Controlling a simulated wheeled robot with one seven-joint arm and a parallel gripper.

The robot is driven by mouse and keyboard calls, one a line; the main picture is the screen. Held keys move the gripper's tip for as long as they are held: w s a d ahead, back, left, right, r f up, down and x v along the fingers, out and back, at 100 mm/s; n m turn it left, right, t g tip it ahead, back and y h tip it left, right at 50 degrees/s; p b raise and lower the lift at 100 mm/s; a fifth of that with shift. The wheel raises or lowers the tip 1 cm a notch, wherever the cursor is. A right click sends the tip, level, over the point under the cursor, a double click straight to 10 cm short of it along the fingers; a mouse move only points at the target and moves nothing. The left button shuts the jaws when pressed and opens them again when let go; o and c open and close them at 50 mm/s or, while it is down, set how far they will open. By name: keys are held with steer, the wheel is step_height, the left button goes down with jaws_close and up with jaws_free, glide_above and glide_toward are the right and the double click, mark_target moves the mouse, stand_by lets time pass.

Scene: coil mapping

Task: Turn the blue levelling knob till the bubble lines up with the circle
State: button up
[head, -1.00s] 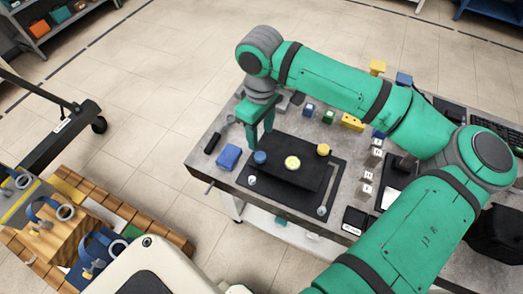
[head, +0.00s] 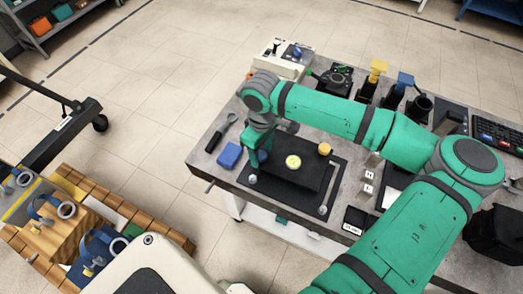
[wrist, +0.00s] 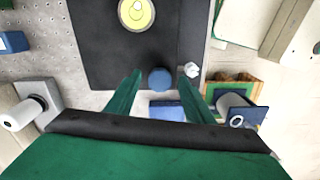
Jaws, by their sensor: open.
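The blue levelling knob (wrist: 160,80) shows in the wrist view between the two green fingers of my gripper (wrist: 160,84), with a gap on each side. In the head view my gripper (head: 258,158) is lowered over the left end of the black levelling plate (head: 288,180) and hides the knob. The gripper is open and holds nothing. The round yellow bubble level (head: 293,161) sits on the plate; it also shows at the top edge of the wrist view (wrist: 137,13). A pale spot is visible in it, too small to place against the circle.
A yellow knob (head: 325,149) stands at the plate's far right corner. A small pale post (wrist: 191,70) stands close to the right finger. A blue block (head: 230,155) and a black-handled tool (head: 214,140) lie left of the plate. Stands and devices fill the table's back.

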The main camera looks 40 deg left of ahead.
steer(key=shift+c, duration=0.3)
steer(key=c, duration=1)
steer(key=shift+n, duration=0.5)
steer(key=n, duration=0.2)
steer(key=shift+n, duration=2.2)
steer(key=shift+w+r, duration=0.1)
steer(key=o, duration=1.1)
steer(key=shift+c, duration=0.2)
